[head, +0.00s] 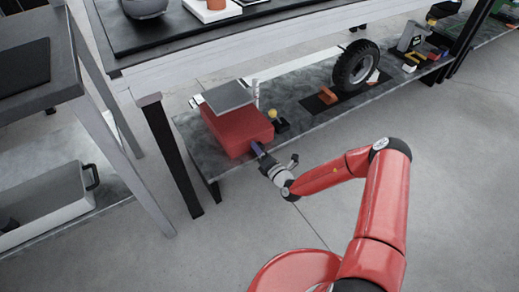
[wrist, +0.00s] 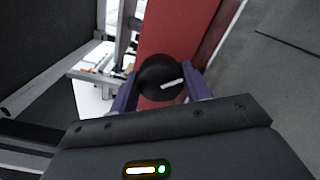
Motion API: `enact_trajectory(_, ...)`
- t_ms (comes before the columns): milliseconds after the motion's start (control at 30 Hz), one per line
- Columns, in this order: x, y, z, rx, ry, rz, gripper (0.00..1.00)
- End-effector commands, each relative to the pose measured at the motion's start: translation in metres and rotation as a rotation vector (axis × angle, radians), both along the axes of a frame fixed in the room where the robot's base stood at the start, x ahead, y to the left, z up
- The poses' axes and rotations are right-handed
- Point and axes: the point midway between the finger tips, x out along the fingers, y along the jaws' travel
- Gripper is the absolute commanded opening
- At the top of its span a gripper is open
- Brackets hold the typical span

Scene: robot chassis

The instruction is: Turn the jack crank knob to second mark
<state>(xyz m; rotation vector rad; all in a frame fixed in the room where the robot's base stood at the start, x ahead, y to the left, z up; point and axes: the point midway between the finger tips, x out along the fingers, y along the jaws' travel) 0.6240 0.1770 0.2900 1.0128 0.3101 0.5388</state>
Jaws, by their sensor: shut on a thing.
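The jack is a red box (head: 238,130) with a grey plate (head: 228,96) on top, on the left end of the low shelf. Its red side (wrist: 180,30) fills the middle of the wrist view. The crank knob (wrist: 160,78) is a round black knob with a white line on it that slants slightly from level. My gripper (head: 256,149) reaches the front right side of the box. In the wrist view its purple fingers (wrist: 160,90) stand on both sides of the knob and are shut on it. The marks around the knob cannot be made out.
A small yellow-topped item (head: 274,114) stands right of the box. Further right on the shelf (head: 300,117) are a tire (head: 356,65) and several small blocks. A dark table leg (head: 170,155) stands left of the box. The floor in front is clear.

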Motion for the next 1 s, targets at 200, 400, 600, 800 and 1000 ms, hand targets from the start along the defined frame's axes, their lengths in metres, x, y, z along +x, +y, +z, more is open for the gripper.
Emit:
enact_trajectory(200, -0.0002, -0.0007, -0.0006, 0.029, 0.021, 0.0, 0.24)
enact_trajectory(400, -0.0004, -0.0007, -0.0011, 0.034, 0.025, -0.001, 0.24)
enact_trajectory(600, -0.0003, -0.0007, -0.0011, 0.033, 0.024, -0.001, 0.24)
enact_trajectory(800, 0.0, -0.0008, -0.0011, 0.032, 0.024, -0.001, 0.68)
enact_trajectory(1000, 0.0003, -0.0012, -0.0021, 0.03, 0.024, -0.002, 0.68)
